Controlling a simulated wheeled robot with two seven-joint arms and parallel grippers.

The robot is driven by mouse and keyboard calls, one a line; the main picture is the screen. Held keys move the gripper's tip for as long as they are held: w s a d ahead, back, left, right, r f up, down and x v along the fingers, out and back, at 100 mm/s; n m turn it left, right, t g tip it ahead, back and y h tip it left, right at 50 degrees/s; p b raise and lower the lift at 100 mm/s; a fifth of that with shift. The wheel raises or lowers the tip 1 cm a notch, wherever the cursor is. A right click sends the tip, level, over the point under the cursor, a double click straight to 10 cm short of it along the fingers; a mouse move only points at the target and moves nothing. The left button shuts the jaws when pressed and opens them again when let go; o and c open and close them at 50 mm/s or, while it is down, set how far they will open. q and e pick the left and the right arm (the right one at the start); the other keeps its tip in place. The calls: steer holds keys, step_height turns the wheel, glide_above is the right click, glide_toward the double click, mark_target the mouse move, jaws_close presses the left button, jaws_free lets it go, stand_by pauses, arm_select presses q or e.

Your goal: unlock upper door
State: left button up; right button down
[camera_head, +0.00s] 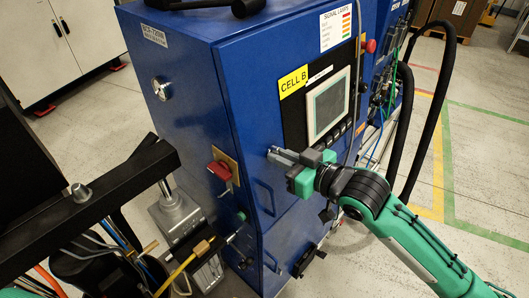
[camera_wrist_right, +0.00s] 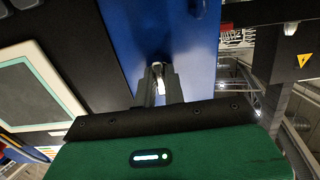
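The blue cabinet (camera_head: 185,90) fills the middle of the head view. Its upper door (camera_head: 258,90) carries a "CELL B" label, a screen and a handle (camera_head: 264,196). My right gripper (camera_head: 273,152) comes in from the right, with its grey fingertips at the door's left part, below the screen. In the right wrist view, a small shiny metal piece (camera_wrist_right: 158,70) on the blue door shows between the two dark fingers (camera_wrist_right: 159,88); it looks like a lock or key. The fingers are close around it, but whether they grip it is unclear. My left gripper is out of view.
A red rotary switch (camera_head: 219,171) on a yellow plate sits on the cabinet's side, left of my right gripper. A black beam (camera_head: 110,185) with cables stands at the lower left. Dark hoses (camera_head: 407,120) hang at the right. Floor at the far right is clear.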

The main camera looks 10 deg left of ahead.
steer(key=m+p, duration=0.4)
stand_by(0.6)
stand_by(0.3)
